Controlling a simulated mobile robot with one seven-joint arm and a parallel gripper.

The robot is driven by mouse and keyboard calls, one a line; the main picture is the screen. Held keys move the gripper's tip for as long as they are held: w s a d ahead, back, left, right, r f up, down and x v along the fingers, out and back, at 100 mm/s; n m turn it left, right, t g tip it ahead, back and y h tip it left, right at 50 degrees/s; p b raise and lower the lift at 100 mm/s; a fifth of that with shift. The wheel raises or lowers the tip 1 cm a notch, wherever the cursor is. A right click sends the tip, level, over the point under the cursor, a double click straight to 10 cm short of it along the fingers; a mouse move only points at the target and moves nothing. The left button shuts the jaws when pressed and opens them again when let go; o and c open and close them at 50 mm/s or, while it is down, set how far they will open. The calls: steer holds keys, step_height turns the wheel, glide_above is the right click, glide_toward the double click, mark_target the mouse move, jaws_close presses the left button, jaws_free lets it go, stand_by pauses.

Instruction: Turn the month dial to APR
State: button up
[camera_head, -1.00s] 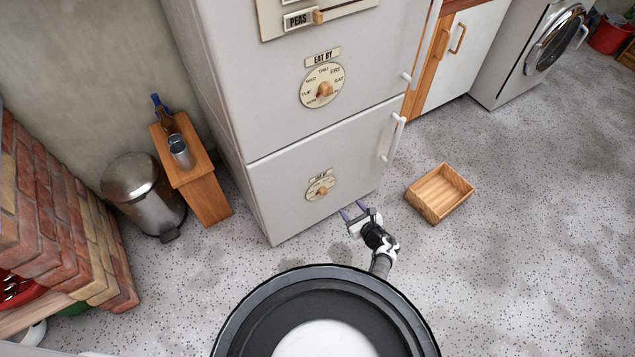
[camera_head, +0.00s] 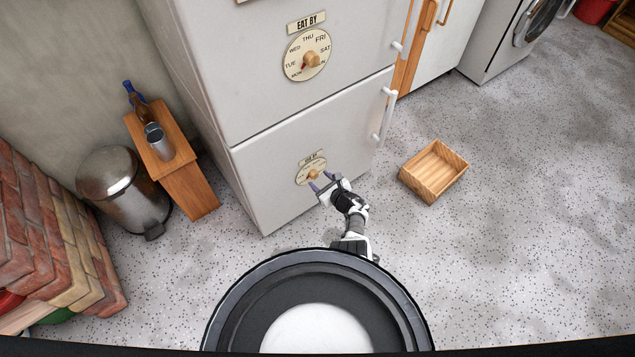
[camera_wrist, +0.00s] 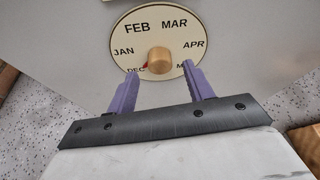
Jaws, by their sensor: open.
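The month dial (camera_wrist: 150,22) is a round cream disc low on the white fridge; it also shows in the head view (camera_head: 302,181). In the wrist view I read FEB, MAR, JAN and APR, with DEC partly covered. Its round wooden knob (camera_wrist: 159,58) has a red pointer (camera_wrist: 146,66) aimed to the lower left, near DEC. My gripper (camera_wrist: 160,74) is open and empty, and its head view position (camera_head: 321,180) is at the dial's lower right. The purple fingertips overlap the dial's lower edge in the wrist view, one on each side below the knob; contact cannot be told.
A weekday dial (camera_head: 292,66) sits on the upper fridge door (camera_head: 245,105). A white handle (camera_head: 385,115) is on the lower door's right edge. A wooden box (camera_head: 420,187) lies on the floor to the right. A wooden stand (camera_head: 187,185) and metal bin (camera_head: 130,205) are left.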

steer(key=shift+b+x, duration=0.6)
steer(key=shift+x, duration=0.7)
steer(key=c, duration=1)
